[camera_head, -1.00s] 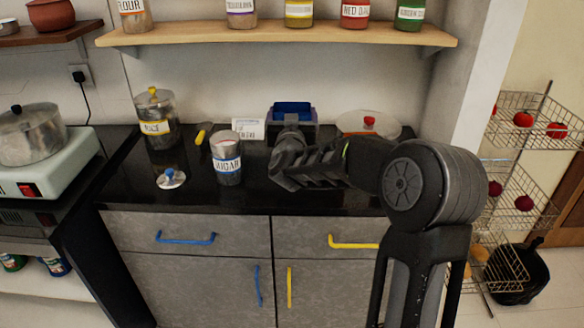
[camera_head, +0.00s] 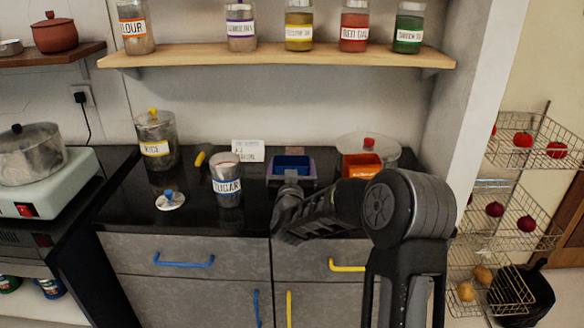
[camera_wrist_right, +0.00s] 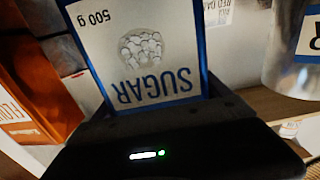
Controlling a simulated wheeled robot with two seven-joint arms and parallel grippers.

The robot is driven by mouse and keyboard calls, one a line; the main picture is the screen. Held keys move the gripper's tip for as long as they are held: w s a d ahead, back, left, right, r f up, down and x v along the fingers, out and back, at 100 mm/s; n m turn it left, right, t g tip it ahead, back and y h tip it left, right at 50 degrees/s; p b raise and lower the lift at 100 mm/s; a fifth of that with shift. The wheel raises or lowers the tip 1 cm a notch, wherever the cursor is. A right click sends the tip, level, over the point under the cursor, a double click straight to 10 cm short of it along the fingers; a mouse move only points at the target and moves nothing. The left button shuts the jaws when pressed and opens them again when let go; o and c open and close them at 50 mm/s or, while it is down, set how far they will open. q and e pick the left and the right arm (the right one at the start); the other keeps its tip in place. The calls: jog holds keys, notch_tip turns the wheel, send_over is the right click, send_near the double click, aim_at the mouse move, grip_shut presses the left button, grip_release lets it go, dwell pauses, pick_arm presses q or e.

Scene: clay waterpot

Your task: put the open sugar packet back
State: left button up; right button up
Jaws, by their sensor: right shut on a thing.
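The sugar packet, white-fronted with blue edges and lettering, fills the upper middle of the right wrist view (camera_wrist_right: 145,50). My right gripper (camera_wrist_right: 165,112) is shut on it. In the head view, the packet's blue top (camera_head: 292,162) shows just beyond my right gripper (camera_head: 291,190), over the counter; its fingertips are hidden behind the wrist. The sugar jar (camera_head: 227,187), with a blue-edged label, stands without its lid to the left of the packet. A lid with a blue knob (camera_head: 170,200) lies on the counter to the left of the jar. My left gripper is not in view.
An orange packet (camera_head: 361,165) stands right of the sugar packet, before a red-knobbed lid (camera_head: 369,142). A rice jar (camera_head: 156,140) and a white card (camera_head: 248,150) stand on the counter (camera_head: 120,212). A wooden shelf (camera_head: 280,56) with jars hangs above.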

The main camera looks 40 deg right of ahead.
jog(key=shift+r, duration=0.1)
jog(key=o, duration=1.5)
jog(key=shift+o, duration=0.2)
jog(key=v, duration=1.2)
jog(key=shift+b, duration=0.4)
jog(key=shift+a, duration=0.1)
